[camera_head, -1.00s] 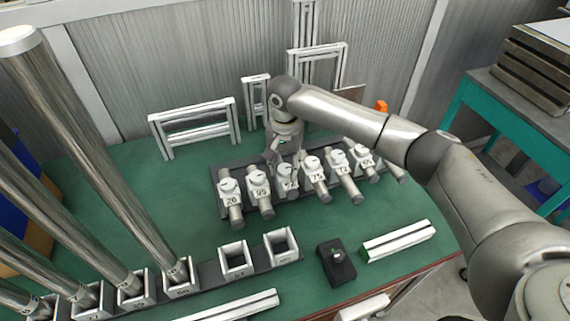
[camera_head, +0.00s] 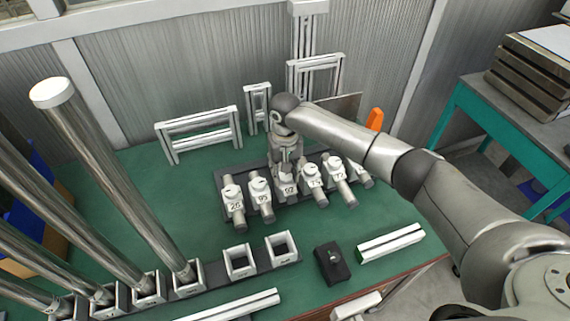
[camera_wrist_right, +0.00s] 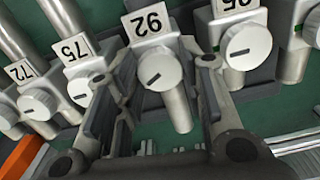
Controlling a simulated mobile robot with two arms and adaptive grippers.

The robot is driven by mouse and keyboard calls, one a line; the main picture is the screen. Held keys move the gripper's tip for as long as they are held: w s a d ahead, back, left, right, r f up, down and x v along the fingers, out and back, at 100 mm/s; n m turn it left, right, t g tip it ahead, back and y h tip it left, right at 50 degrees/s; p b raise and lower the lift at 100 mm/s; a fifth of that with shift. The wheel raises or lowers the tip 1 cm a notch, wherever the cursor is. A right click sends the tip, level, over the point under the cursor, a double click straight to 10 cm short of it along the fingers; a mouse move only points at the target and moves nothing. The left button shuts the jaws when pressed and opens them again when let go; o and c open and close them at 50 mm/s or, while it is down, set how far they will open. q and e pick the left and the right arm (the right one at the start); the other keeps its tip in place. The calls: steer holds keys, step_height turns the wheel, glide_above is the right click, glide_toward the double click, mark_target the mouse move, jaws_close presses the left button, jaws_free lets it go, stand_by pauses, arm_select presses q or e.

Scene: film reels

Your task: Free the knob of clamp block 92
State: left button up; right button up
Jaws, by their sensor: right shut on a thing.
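Clamp block 92 (camera_head: 289,190) stands in the middle of a row of grey-white numbered clamp blocks on the green table. Its label (camera_wrist_right: 147,23) appears upside down in the wrist view. Its round white knob (camera_wrist_right: 157,70) has a dark slanted slot. A metal cylinder (camera_wrist_right: 178,108) shows below the knob. My right gripper (camera_head: 288,166) reaches down onto block 92 from behind; in the wrist view its fingers (camera_wrist_right: 168,65) stand on both sides of the knob, shut on it. In the head view the gripper hides the knob. My left gripper is out of view.
Block 95 (camera_head: 260,190) and block 75 (camera_head: 312,177) stand close beside 92. White frames (camera_head: 198,131) stand behind the row. Square holders (camera_head: 240,262), a black box (camera_head: 332,262) and a white bar (camera_head: 390,243) lie in front. Tall tubes (camera_head: 115,190) rise at left.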

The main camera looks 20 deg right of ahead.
steer(key=n+p, duration=0.1)
steer(key=n, duration=0.2)
steer(key=shift+r+p, duration=0.15)
steer(key=shift+p, duration=0.25)
steer(key=n+p, duration=0.1)
steer(key=n, duration=0.2)
steer(key=shift+n+p, duration=0.3)
steer(key=n+p, duration=0.1)
steer(key=n, duration=0.2)
steer(key=shift+n, duration=0.3)
steer(key=n, duration=0.3)
steer(key=shift+n, duration=0.3)
steer(key=n, duration=0.4)
steer(key=shift+n, duration=0.3)
steer(key=n, duration=0.3)
steer(key=shift+n, duration=0.3)
steer(key=n, duration=0.4)
steer(key=shift+n+b, duration=0.6)
steer(key=shift+n, duration=1.5)
steer(key=shift+w, duration=0.1)
